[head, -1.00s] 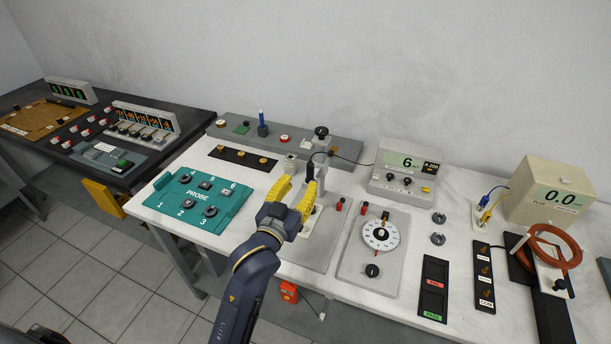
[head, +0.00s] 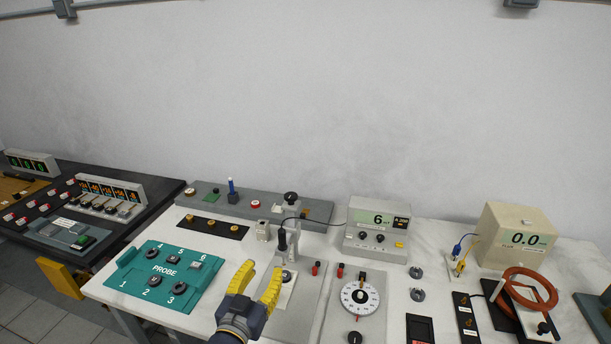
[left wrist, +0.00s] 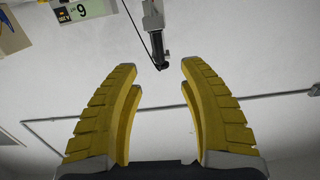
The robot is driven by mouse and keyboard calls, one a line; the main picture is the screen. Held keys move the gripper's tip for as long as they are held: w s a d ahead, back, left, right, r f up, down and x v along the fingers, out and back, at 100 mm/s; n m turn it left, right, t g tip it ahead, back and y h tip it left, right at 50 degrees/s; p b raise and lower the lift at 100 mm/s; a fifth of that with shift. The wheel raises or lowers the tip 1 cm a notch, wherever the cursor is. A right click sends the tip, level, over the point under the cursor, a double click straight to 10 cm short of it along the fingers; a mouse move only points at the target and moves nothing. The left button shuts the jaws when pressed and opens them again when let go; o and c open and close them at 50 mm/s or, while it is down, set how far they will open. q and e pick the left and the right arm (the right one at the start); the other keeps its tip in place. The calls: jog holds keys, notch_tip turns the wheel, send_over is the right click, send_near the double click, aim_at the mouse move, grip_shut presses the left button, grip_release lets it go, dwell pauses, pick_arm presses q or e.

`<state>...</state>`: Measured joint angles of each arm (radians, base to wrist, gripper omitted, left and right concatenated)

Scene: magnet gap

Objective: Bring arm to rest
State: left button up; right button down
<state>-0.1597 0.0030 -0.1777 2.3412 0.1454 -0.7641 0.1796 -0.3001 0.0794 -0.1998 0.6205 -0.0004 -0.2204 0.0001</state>
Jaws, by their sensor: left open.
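My left gripper (head: 262,279), with yellow ribbed fingers, is open and empty in the lower middle of the head view. It is at the front of the table, between the teal probe tray (head: 130,284) and the grey probe stand (head: 309,287). The black probe (head: 282,240) hangs on the stand beyond the fingertips, apart from them. In the left wrist view the fingers (left wrist: 160,75) are spread wide, and the probe tip (left wrist: 161,58) shows beyond the gap between them. My right gripper is in neither view.
A meter reading 6 (head: 376,233) stands behind a white dial plate (head: 359,298). A beige box reading 0.0 (head: 517,235) and an orange coil (head: 530,287) are at the right. A dark bench (head: 150,191) is at the left. The air above the table is clear.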

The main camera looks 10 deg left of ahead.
pick_arm(q)
jog(key=s+a+f+m+g+y, duration=0.3)
jog(key=s+a+f+g+y, duration=0.15)
jog(key=s+a+f, duration=0.5)
jog(key=s+a+f+m+g+y, duration=0.25)
jog(key=s+a+f+g, duration=0.4)
jog(key=s+f, duration=0.55)
jog(key=s+d+f+g+h, duration=0.1)
jog(key=s+d+f, duration=0.1)
jog(key=f, duration=0.8)
jog(key=s+d+f+h, duration=0.1)
jog(key=d+f, duration=0.1)
jog(key=f, duration=0.8)
jog(key=s+d+f+g+h, duration=0.1)
jog(key=s+d+f, duration=0.1)
jog(key=f, duration=0.8)
jog(key=s+f+n+g+h, duration=0.1)
jog(key=s+f+n+g, duration=0.1)
jog(key=s+f, duration=1.7)
jog(key=s+n, duration=0.1)
jog(key=s, duration=0.1)
jog(key=shift+s+a+f+n+g+h, duration=0.2)
jog(key=shift+s+f+n+g+h, duration=0.1)
jog(key=shift+s+f+n+g, duration=0.1)
